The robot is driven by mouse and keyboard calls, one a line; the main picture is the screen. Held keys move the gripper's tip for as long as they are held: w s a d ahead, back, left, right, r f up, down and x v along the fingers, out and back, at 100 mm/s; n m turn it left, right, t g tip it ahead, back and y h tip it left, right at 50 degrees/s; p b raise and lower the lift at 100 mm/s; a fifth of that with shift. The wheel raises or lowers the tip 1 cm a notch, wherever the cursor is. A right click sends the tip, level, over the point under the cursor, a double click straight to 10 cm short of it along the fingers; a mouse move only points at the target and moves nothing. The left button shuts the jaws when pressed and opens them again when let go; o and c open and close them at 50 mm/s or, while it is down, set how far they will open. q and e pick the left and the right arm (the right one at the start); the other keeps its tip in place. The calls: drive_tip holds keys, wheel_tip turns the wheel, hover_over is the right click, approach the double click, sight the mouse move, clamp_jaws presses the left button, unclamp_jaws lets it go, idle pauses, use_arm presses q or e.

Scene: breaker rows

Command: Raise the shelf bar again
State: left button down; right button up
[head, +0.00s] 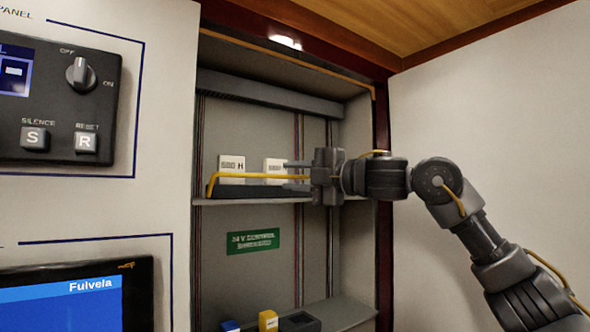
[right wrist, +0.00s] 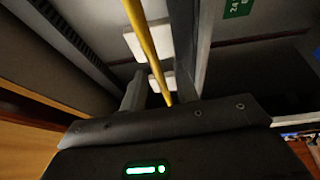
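The shelf bar (head: 250,176) is a thin yellow rod running along the front of the middle shelf, with its left end bent down to the shelf. It crosses in front of the lower part of two white blocks. My right gripper (head: 290,175) reaches in from the right at bar height, its fingers pointing left, one above and one below the bar. In the right wrist view the yellow bar (right wrist: 148,45) runs between the two spread fingers, apart from the right one; contact with the left one is unclear. The bar's right end is hidden behind the gripper. My left gripper is out of view.
White blocks (head: 231,168) stand on the middle shelf (head: 240,201). A green sign (head: 253,241) is on the back wall below. A lower shelf holds a yellow block (head: 268,320) and a dark one. A control panel (head: 55,105) and screen (head: 75,300) are left.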

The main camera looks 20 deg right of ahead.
drive_tip(key=shift+w+f, duration=0.15)
drive_tip(key=shift+w, duration=0.15)
drive_tip(key=shift+s, duration=0.1)
clamp_jaws()
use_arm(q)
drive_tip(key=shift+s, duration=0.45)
use_arm(e)
drive_tip(key=shift+w+a+r+m+g+h, duration=0.25)
drive_tip(key=shift+w+m+g+h, duration=0.3)
drive_tip(key=shift+g, duration=0.25)
drive_tip(key=shift+w+a+r+m+g+h, duration=0.1)
drive_tip(key=shift+w+r+m+g+h, duration=0.2)
drive_tip(key=shift+g+h, duration=0.45)
drive_tip(key=shift+f, duration=0.1)
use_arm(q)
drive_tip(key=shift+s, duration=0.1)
use_arm(e)
unclamp_jaws()
drive_tip(key=shift+s, duration=0.1)
